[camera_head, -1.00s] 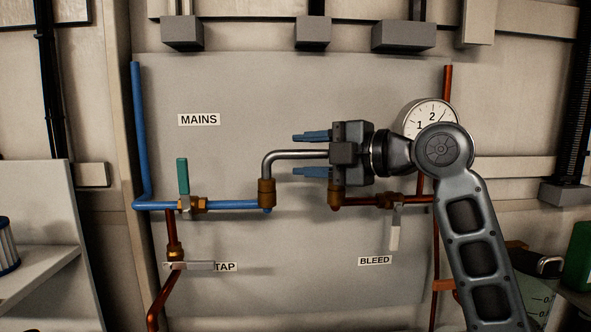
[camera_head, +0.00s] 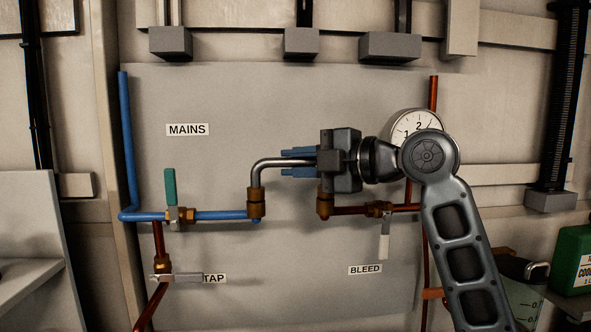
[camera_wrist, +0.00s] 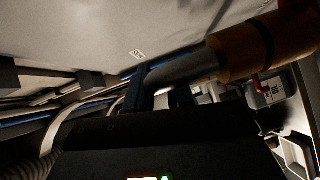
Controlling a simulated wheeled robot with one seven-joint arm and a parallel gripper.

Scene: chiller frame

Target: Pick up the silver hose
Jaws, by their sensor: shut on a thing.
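The silver hose (camera_head: 263,168) is a bent metal tube. It rises from the left brass fitting (camera_head: 256,205) at the end of the blue pipe and turns right. Its right part is hidden behind my gripper, above the right brass fitting (camera_head: 325,206). My gripper (camera_head: 288,162) points left, its blue fingers shut on the hose's horizontal run, one above and one below. In the wrist view the hose (camera_wrist: 187,70) runs from a brass fitting (camera_wrist: 245,55) to the blue fingers. The hose still looks seated at the left fitting; its right end cannot be seen.
A green-handled valve (camera_head: 170,187) sits on the blue pipe (camera_head: 232,215). A pale lever (camera_head: 384,240) hangs under the red pipe near the BLEED label (camera_head: 365,270). A gauge (camera_head: 412,124) is partly behind my arm. The TAP valve (camera_head: 175,278) is lower left.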

